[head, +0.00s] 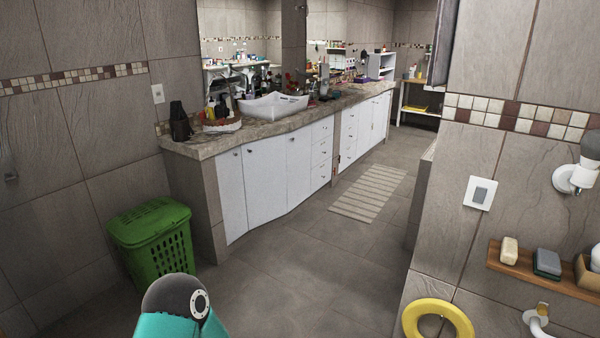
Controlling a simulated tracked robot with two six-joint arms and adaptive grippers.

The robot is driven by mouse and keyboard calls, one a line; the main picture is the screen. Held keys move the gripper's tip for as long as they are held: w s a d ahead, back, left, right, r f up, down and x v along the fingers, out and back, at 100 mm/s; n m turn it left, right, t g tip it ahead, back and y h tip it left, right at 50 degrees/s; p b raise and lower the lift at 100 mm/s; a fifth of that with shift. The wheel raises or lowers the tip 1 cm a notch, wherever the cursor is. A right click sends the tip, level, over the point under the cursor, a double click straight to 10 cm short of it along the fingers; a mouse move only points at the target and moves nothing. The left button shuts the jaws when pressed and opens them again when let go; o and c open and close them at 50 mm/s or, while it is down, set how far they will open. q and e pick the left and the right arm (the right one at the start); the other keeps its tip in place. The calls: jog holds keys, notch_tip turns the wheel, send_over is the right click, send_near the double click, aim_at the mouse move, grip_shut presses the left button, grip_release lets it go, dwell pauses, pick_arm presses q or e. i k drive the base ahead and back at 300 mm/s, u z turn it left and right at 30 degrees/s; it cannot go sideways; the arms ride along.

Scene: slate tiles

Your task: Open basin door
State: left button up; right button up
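The basin cabinet (264,190) runs along the left wall under a stone counter. Below the white basin (272,107) it has white doors, among them a left door (232,195) and a right door (298,170), with small dark knobs near their upper edges. These doors look shut. A column of drawers (321,155) stands to their right. A teal and dark grey link of my arm shows at the bottom left of the middle, well short of the cabinet. Neither gripper is in view.
A green laundry basket (155,240) stands by the cabinet's near end. A striped mat (369,193) lies on the tiled floor (300,265), which is clear in front of the doors. A wall with a wooden shelf (545,270) and yellow ring (437,305) bounds the right.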

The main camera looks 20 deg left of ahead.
aim_at(298, 141)
jog(key=u, duration=0.15)
jog(key=k, duration=0.5)
jog(key=u, duration=0.5)
jog(key=i, duration=6)
jog(key=u, duration=1.1)
